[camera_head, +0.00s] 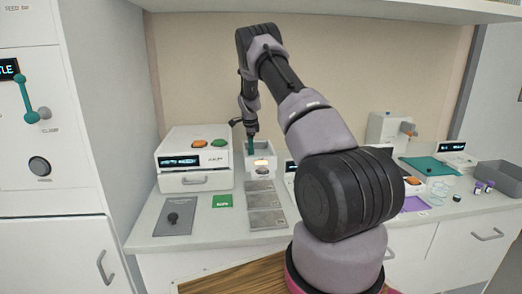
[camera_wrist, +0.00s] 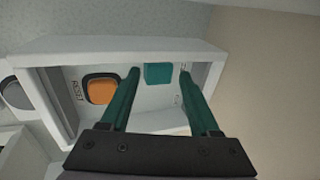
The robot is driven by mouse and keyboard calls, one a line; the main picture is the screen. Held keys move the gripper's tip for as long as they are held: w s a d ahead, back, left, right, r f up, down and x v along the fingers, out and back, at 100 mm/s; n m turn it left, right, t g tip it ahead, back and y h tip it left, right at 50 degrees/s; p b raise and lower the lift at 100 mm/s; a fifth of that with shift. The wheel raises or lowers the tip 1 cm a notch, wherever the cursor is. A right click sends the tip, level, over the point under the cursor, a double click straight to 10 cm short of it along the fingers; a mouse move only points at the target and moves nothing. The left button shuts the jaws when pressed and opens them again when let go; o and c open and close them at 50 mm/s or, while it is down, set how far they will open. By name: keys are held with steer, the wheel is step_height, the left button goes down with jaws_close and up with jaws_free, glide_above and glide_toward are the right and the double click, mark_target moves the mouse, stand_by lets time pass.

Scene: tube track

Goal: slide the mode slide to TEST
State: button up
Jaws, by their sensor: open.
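A small teal block, which looks like the mode slide (camera_wrist: 158,73), sits on the face of a white box (camera_wrist: 100,50). In the wrist view, my gripper (camera_wrist: 160,80) is open with one teal finger on each side of the block. Small gaps seem to show between block and fingers; I cannot tell how deep the fingertips reach. In the head view, my gripper (camera_head: 250,132) comes down over the white box (camera_head: 260,172), and the slide cannot be made out there. Lettering beside the right finger is too small and covered to read; no TEST mark is legible.
An orange button (camera_wrist: 102,88) marked RESET lies left of the slide, close to the left finger. A white instrument (camera_head: 180,160) with a drawer stands left of the box. Grey plates (camera_head: 266,201) lie in front. Other lab items crowd the counter's right side.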

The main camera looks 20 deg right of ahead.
steer(key=shift+r, duration=3.2)
steer(key=s+a+r+n+t+y, duration=0.1)
steer(key=s+a+r+n, duration=0.35)
steer(key=s+r, duration=0.75)
steer(key=s+a+r+n+t+y, duration=0.1)
steer(key=s+a+r+n, duration=0.3)
steer(key=s+r, duration=0.8)
steer(key=s+a+r+n, duration=0.1)
steer(key=s+a+n, duration=0.1)
steer(key=s, duration=0.6)
steer(key=s+a+r+n+t, duration=0.1)
steer(key=s+a+r+n, duration=0.1)
steer(key=s, duration=0.7)
steer(key=s+a+r+n+t+y, duration=0.1)
steer(key=s+a+n, duration=0.3)
steer(key=s, duration=0.5)
steer(key=shift+s+r, duration=0.25)
steer(key=shift+r, duration=0.1)
steer(key=shift+a+n, duration=0.1)
steer(key=shift+n, duration=0.15)
